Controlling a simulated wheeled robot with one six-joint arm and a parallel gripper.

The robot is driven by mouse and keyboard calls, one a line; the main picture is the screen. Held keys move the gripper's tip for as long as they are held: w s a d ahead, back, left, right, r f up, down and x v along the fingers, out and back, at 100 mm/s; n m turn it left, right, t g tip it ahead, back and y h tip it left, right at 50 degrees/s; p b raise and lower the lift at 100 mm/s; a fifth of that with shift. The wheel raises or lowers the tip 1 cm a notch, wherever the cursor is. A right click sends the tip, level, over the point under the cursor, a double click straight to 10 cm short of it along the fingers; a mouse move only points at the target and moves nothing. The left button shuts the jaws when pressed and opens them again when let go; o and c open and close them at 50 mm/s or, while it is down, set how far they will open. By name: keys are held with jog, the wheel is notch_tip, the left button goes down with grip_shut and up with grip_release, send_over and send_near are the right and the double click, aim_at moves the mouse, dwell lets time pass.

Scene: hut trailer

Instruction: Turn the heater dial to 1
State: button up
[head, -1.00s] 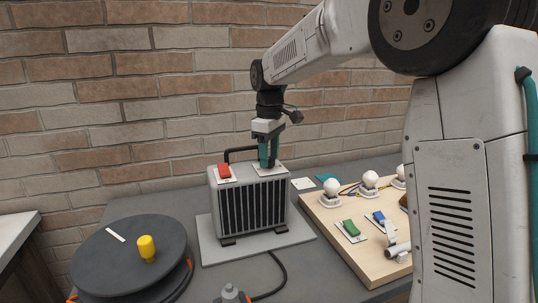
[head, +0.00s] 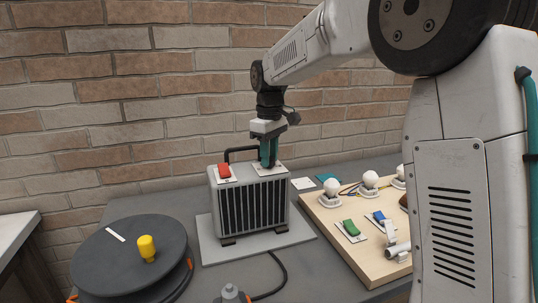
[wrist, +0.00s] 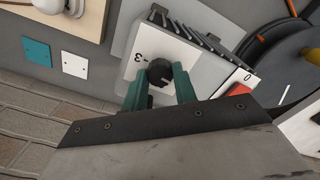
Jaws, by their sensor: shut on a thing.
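The heater (head: 250,205) is a grey box with a black grille, standing on a grey plate on the table. Its dial (wrist: 160,73) is a dark round knob with a white pointer line, on a pale plate on the heater's top. A "3" shows on the plate to the left of the dial in the wrist view; other marks are hidden by my fingers. My gripper (wrist: 159,83) has its teal fingers shut on the dial, one on each side. In the head view my gripper (head: 268,155) points down at the heater's top right and hides the dial.
A red switch (head: 224,171) sits on the heater's top left. A black handle arches behind it. A wooden board (head: 350,250) with bulbs and switches lies to the right. A dark cable reel (head: 130,250) with a yellow knob stands at left.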

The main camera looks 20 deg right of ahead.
jog(key=m, duration=1)
dwell(0.5)
jog(key=o, duration=1)
jog(key=shift+r, duration=0.1)
notch_tip(320, 180, up, 8)
jog(key=shift+f, duration=0.15)
